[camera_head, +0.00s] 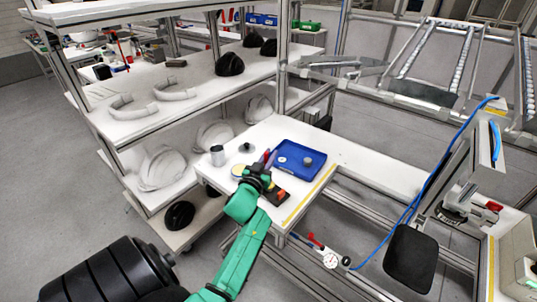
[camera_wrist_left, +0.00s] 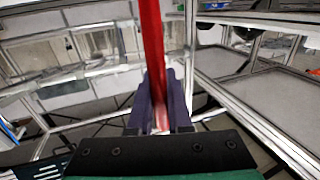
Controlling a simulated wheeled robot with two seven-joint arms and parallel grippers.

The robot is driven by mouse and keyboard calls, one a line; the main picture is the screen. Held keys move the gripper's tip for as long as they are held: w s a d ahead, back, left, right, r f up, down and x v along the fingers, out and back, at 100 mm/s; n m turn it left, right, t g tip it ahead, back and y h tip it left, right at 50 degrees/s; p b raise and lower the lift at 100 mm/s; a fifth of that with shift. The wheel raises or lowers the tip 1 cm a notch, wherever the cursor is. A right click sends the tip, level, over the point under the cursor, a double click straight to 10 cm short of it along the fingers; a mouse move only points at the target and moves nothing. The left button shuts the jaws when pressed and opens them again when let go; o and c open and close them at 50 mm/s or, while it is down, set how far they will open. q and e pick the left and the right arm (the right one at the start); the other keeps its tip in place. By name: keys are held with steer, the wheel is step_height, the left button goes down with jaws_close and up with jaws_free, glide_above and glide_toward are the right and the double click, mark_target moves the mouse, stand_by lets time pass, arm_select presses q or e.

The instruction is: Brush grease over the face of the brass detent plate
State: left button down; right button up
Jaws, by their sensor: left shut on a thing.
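My left gripper (camera_head: 266,158) reaches over the white worktable, its purple fingers shut on a red handle (camera_wrist_left: 152,50). In the left wrist view the gripper (camera_wrist_left: 160,100) has the handle between its fingers, and the handle runs up out of the picture. Its bristle end cannot be made out. A small yellow disc (camera_head: 237,171), which may be the brass detent plate, lies just left of the gripper, partly hidden by it. Whether anything touches the disc cannot be told. My right gripper is not in view.
A blue tray (camera_head: 319,174) with small round parts lies right of the gripper. A grey cup (camera_head: 217,155) and a dark knob (camera_head: 246,147) stand behind left. A dark block with orange (camera_head: 277,197) lies in front. Shelves with helmet shells (camera_head: 162,168) stand left.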

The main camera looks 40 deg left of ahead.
arm_select(q)
steer(key=shift+w+d, duration=0.75)
stand_by(0.3)
step_height(320, 180, up, 7)
steer(key=p, duration=0.7)
steer(key=shift+f, duration=0.1)
stand_by(0.5)
